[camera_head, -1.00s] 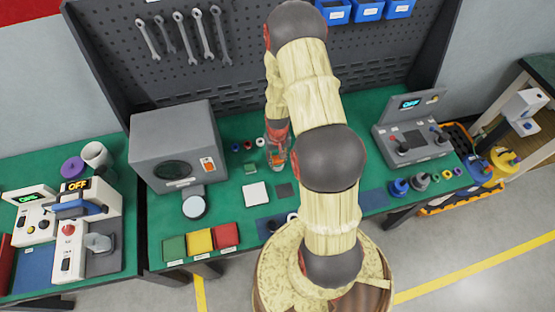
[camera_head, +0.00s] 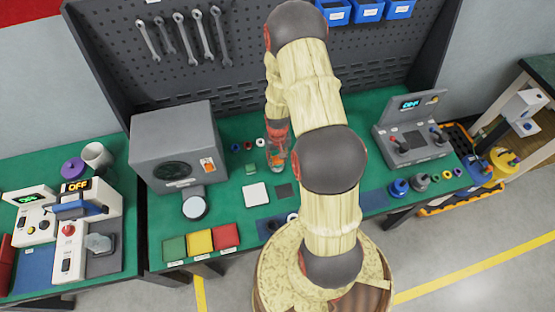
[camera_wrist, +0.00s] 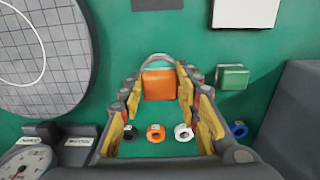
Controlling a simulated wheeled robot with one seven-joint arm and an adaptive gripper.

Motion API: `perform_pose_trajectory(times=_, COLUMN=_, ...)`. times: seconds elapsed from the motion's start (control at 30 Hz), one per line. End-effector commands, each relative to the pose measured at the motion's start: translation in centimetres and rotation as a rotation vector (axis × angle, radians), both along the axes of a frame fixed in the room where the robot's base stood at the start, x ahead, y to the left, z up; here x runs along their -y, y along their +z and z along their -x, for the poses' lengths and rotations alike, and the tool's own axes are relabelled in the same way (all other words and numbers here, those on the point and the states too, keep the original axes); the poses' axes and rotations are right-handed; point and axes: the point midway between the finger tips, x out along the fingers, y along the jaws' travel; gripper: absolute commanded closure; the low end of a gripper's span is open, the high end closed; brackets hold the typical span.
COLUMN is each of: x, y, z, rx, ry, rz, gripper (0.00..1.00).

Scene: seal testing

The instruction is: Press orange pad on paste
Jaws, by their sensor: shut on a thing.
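The orange pad (camera_wrist: 159,84) sits between the two fingers of my gripper (camera_wrist: 159,88) in the wrist view, with its broad face toward the camera. The fingers are shut on it. In the head view my gripper (camera_head: 277,158) points down over the green bench, right of the grey box, and an orange patch shows between its fingers. A grey curved rim (camera_wrist: 157,59) shows just beyond the pad. I cannot pick out the paste for sure, and what lies under the pad is hidden. A green block (camera_wrist: 232,77) stands beside the right finger.
Several small rings, including a white ring (camera_wrist: 183,132) and a blue ring (camera_wrist: 238,129), lie near the gripper. A white square (camera_head: 255,194) and a dark square (camera_head: 284,190) lie on the bench in front. The grey box (camera_head: 178,145) stands left.

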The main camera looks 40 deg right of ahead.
Motion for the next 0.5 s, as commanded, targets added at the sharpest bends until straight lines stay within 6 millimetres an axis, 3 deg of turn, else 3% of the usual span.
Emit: perform_pose_trajectory(times=0.5, x=0.0, y=4.1, z=-0.1, rx=0.002, ry=0.000, rz=0.001, gripper=0.87)
